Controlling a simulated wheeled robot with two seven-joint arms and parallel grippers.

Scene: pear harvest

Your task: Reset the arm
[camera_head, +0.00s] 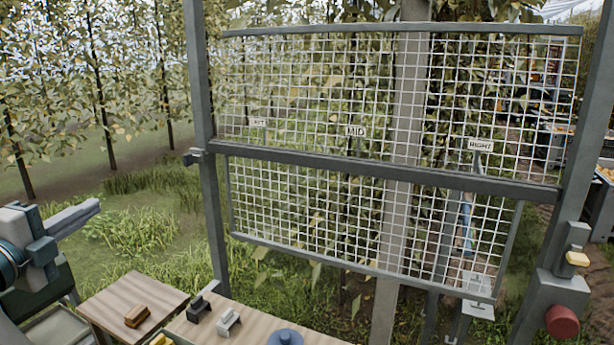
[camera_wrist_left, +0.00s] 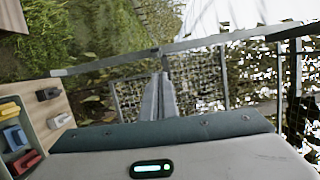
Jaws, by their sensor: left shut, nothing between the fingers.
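My left arm (camera_head: 38,252) comes in at the left edge of the head view, raised beside the small wooden table. Its gripper (camera_head: 90,212) points right, in front of grass and short of the fence post. In the left wrist view the two grey fingers (camera_wrist_left: 158,97) lie together with nothing between them, so the gripper is shut and empty. It touches nothing that I can see. My right arm and right gripper do not show in either view.
A red knob (camera_head: 562,321) sits at lower right.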

